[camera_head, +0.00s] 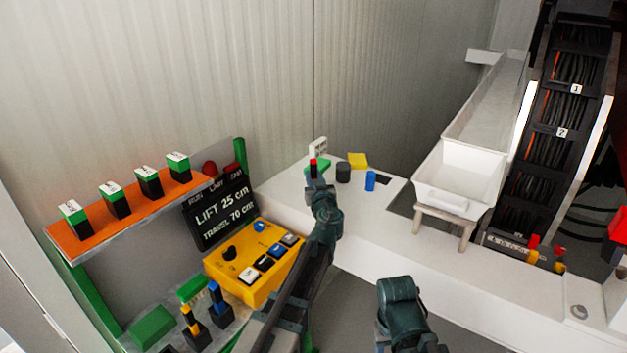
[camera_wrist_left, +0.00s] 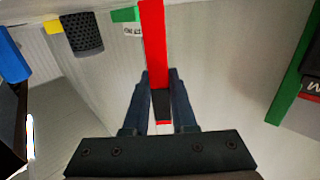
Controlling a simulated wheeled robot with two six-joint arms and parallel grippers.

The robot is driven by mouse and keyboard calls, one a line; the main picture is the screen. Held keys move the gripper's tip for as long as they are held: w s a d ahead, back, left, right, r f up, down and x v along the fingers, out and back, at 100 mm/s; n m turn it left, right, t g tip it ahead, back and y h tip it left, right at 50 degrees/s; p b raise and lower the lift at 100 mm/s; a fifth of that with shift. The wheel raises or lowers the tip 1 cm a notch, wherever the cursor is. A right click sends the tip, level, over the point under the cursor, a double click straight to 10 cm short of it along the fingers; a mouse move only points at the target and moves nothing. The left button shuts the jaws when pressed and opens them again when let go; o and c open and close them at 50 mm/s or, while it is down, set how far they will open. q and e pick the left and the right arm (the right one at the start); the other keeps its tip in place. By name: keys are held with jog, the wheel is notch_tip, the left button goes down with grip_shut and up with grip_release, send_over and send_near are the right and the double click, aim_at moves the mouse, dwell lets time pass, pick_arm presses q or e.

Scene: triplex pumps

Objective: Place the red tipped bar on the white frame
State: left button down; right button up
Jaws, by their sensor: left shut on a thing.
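My left gripper (camera_head: 314,180) is shut on the red tipped bar (camera_head: 313,166), above the far left part of the white frame (camera_head: 400,240). In the left wrist view the bar (camera_wrist_left: 152,45) is long and red, with a black section and a small red end between the fingers of my left gripper (camera_wrist_left: 160,78). In the head view most of the bar is hidden by the gripper, and I cannot tell whether it touches anything.
Near the bar stand a green piece (camera_head: 324,165), a dark grey cylinder (camera_head: 343,172), a yellow block (camera_head: 358,160), a blue cylinder (camera_head: 370,182) and a small white sign (camera_head: 318,147). A white trough (camera_head: 460,180) stands right; a yellow control box (camera_head: 225,262) is left.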

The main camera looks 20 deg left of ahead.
pick_arm(q)
jog(key=shift+f, duration=0.2)
jog(key=c, duration=0.7)
grip_release()
jog(key=shift+r, duration=0.15)
jog(key=shift+s+r, duration=0.1)
jog(key=shift+s, duration=0.05)
jog(key=v, duration=1.1)
jog(key=shift+s+d, duration=0.25)
jog(key=shift+s, duration=0.05)
